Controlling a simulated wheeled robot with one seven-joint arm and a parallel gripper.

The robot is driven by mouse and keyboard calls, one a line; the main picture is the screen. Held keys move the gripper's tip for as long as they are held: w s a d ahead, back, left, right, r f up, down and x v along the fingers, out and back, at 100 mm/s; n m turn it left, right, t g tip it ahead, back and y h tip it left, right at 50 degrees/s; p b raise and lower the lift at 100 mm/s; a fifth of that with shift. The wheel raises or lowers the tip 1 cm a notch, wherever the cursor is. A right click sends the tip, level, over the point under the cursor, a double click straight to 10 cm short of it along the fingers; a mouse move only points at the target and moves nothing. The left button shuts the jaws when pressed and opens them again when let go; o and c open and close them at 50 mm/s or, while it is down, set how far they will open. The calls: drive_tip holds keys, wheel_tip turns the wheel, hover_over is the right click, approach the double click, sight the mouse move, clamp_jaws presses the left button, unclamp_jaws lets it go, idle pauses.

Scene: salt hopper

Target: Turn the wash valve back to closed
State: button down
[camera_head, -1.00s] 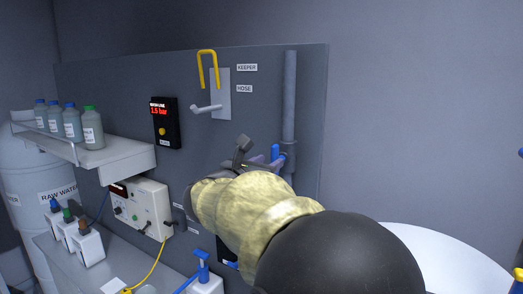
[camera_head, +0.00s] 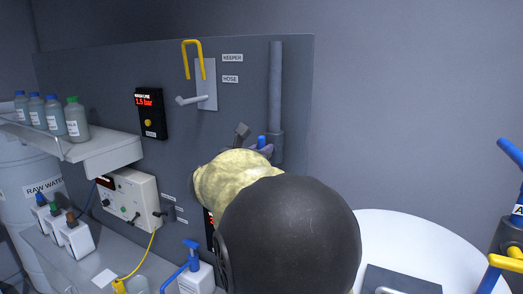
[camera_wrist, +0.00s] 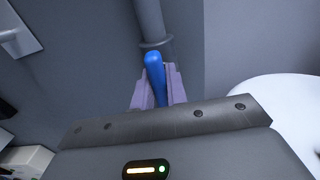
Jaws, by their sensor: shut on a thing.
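The wash valve shows as a blue handle (camera_wrist: 154,66) at the lower part of a vertical grey pipe (camera_head: 275,85) on the dark panel. My gripper (camera_wrist: 157,92) is shut on this blue handle, with a purple finger on each side of it in the wrist view. In the head view only the tip of the blue handle (camera_head: 261,142) shows, just left of the pipe. My own arm hides most of my gripper and the valve body there. Which way the handle stands relative to the valve's closed position is not clear.
A display (camera_head: 150,112) on the panel reads 1.5 bar. A yellow keeper hook (camera_head: 192,58) and a grey hose lever (camera_head: 192,99) are to the left of the pipe. Shelf bottles (camera_head: 76,118) stand at far left. A white round vessel (camera_head: 400,228) and blue and yellow handles are at right.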

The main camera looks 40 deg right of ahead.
drive_tip(key=shift+f+m+b, duration=0.15)
drive_tip(key=shift+m+b, duration=0.15)
drive_tip(key=shift+b, duration=0.55)
drive_tip(key=m+b, duration=0.1)
drive_tip(key=b, duration=0.1)
drive_tip(key=m+b, duration=0.1)
drive_tip(key=b, duration=0.1)
drive_tip(key=shift+s+f, duration=0.2)
drive_tip(key=m+b, duration=0.3)
drive_tip(key=b, duration=0.2)
drive_tip(key=m+b, duration=0.4)
drive_tip(key=b, duration=0.2)
drive_tip(key=s+m+b, duration=0.1)
drive_tip(key=m+b, duration=0.3)
drive_tip(key=b, duration=0.2)
drive_tip(key=shift+d+f, duration=0.25)
drive_tip(key=shift+f, duration=0.15)
drive_tip(key=m+b, duration=0.3)
drive_tip(key=shift+m, duration=0.3)
drive_tip(key=c, duration=1.4)
unclamp_jaws()
